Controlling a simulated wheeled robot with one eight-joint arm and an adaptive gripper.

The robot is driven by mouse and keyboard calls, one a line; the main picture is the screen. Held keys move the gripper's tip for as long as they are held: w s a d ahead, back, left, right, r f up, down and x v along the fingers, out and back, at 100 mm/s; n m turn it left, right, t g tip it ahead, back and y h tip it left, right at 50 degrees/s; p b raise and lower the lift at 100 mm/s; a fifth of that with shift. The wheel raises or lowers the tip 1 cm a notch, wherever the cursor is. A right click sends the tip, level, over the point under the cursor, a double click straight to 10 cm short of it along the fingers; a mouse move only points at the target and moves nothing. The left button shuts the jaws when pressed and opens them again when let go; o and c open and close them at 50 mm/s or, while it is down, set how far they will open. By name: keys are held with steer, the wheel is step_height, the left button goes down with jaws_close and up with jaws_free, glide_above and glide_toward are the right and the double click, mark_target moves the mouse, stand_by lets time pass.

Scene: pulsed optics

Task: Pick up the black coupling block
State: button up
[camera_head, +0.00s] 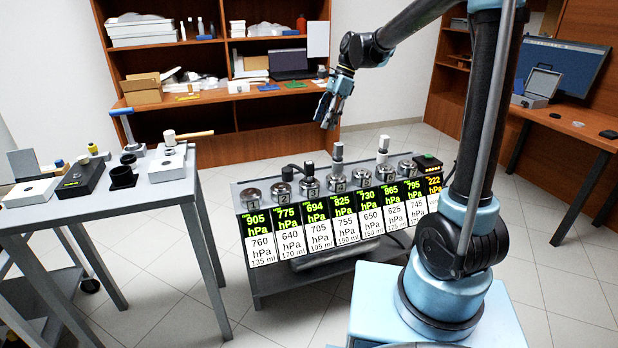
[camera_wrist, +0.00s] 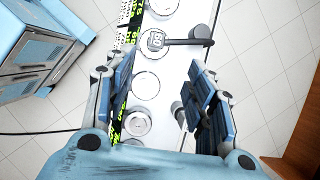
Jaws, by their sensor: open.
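My gripper (camera_head: 330,110) is open and empty, raised in the air above the far side of the grey bench. No piece is clearly marked as the black coupling block. Dark candidates are a small black fitting (camera_head: 288,173) on the bench's left half, a black cup-like piece (camera_head: 122,177) and a long black box (camera_head: 80,178) on the left table. The wrist view shows a dark piece with a rod (camera_wrist: 185,42) beyond the fingers.
The grey bench (camera_head: 275,284) carries a row of round metal lids, upright handles and pressure displays with green digits. The left table (camera_head: 150,196) holds a hammer-like tool (camera_head: 124,125) and white boxes. Shelves stand behind; open floor lies between table and bench.

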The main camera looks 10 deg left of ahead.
glide_above(310, 162)
steer(key=w+d, duration=0.1)
step_height(310, 162, down, 11)
steer(key=shift+r, duration=0.2)
steer(key=shift+d+x, duration=0.15)
steer(key=shift+x, duration=1.3)
steer(key=shift+d+x, duration=0.2)
steer(key=shift+x, duration=1.25)
steer(key=shift+s+f, duration=0.1)
jaws_close()
